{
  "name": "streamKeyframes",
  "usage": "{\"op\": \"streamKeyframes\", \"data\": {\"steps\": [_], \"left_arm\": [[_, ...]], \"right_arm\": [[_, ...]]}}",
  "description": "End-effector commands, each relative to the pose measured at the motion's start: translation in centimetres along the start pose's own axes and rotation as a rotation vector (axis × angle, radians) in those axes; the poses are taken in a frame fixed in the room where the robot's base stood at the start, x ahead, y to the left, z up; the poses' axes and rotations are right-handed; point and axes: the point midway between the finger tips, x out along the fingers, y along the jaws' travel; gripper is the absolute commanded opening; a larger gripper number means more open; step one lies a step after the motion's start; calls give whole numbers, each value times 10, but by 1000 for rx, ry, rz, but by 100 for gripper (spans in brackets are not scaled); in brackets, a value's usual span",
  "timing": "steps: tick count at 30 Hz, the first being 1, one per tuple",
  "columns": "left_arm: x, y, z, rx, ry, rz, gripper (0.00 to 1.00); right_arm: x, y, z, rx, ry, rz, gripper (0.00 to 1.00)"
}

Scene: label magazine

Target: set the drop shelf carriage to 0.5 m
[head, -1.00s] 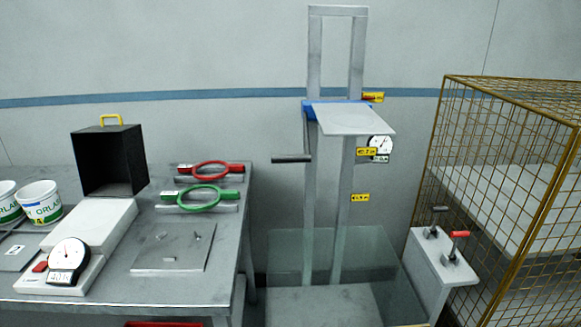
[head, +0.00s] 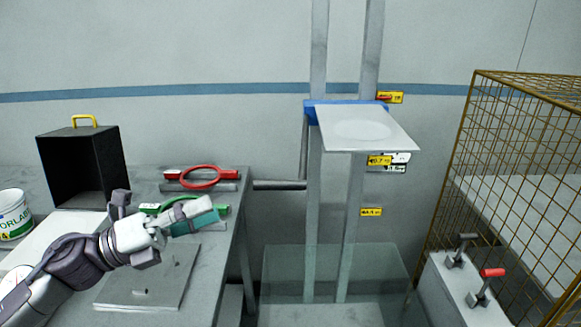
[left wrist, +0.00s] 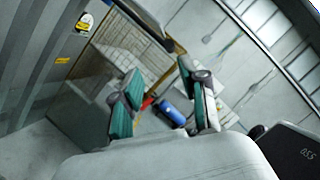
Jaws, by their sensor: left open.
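The drop shelf carriage is a blue bracket (head: 312,112) with a pale flat shelf plate (head: 365,130), high on two grey upright rails (head: 314,200). A grey bar handle (head: 280,184) sticks out left below the bracket. Yellow labels stand by the right rail: a top one (head: 391,97) about level with the bracket, a middle one (head: 381,160) and a lowest one (head: 371,212); their small print is hard to read. My left gripper (head: 195,214) is open and empty, over the table, left of the handle and apart from it. Its spread green-padded fingers show in the left wrist view (left wrist: 160,75). My right gripper is out of view.
The grey table (head: 222,265) holds a red ring tool (head: 200,171), a green ring tool partly behind my gripper, a black box (head: 85,165) and a white tub (head: 13,215). Clear panels (head: 290,270) surround the rails' foot. A wire cage (head: 520,180) and lever box (head: 460,290) stand right.

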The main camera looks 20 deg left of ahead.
Motion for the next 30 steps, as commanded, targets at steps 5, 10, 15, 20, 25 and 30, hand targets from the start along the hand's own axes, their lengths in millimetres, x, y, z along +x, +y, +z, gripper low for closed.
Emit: {"op": "streamKeyframes", "data": {"steps": [5,10,15,20,25,30], "left_arm": [[10,-4,0,11,16,-6,43],[33,-6,1,13,15,-6,43],[59,-6,1,11,13,-6,43],[85,-7,1,9,11,-6,43],[111,-7,0,6,11,-6,43],[130,-5,0,6,10,-5,43]], "right_arm": [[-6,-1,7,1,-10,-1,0],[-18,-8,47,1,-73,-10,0],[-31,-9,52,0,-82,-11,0],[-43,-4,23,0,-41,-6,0],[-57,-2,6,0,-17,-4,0],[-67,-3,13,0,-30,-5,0]]}}
